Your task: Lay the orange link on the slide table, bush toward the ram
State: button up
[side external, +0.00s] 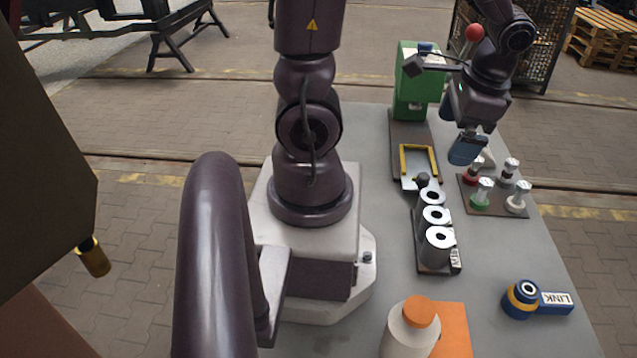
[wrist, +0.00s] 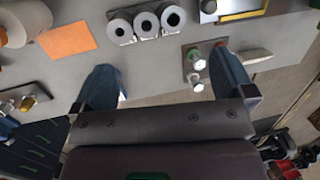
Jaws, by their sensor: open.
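No wholly orange link shows. The only piece marked LINK (side external: 545,299) is blue with a yellow-orange ring around its round bush end. It lies flat at the table's right front, bush left, label end right. I cannot pick it out surely in the wrist view. The slide table (side external: 409,184), with a yellow U-shaped frame, lies before the green press (side external: 408,85). Its yellow edge also shows in the wrist view (wrist: 243,16). The ram cannot be told apart clearly. My gripper (side external: 465,150) is above the table, right of the slide table. It is open and empty between its blue fingers (wrist: 165,62).
A rack of metal rollers (side external: 436,237) stands in front of the slide table. A board of several capped pegs (side external: 494,196) sits below and right of my gripper. The red-knobbed lever (side external: 474,33) is near my arm.

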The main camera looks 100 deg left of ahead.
jog(key=s+a+f+g, duration=0.3)
jog(key=s+f, duration=0.1)
jog(key=f, duration=0.2)
jog(key=s+a+f+m+g, duration=0.1)
jog(key=s+a+f+g, duration=0.3)
jog(key=s+f, duration=0.1)
jog(key=s+a+f+m+g, duration=0.1)
jog(key=s+a+f+g, duration=0.2)
jog(key=f, duration=0.4)
jog(key=shift+s+a+g+y, duration=0.2)
jog(key=shift+s+g+y, duration=0.3)
jog(key=shift+s, duration=0.7)
jog(key=shift+s+a+f+m+g, duration=0.15)
jog(key=shift+s+f+m+g, duration=0.2)
jog(key=shift+s, duration=0.3)
jog(key=x, duration=0.7)
jog(key=shift+f, duration=0.1)
jog(key=shift+c, duration=0.5)
jog(key=c, duration=1.6)
jog(key=shift+r, duration=5.1)
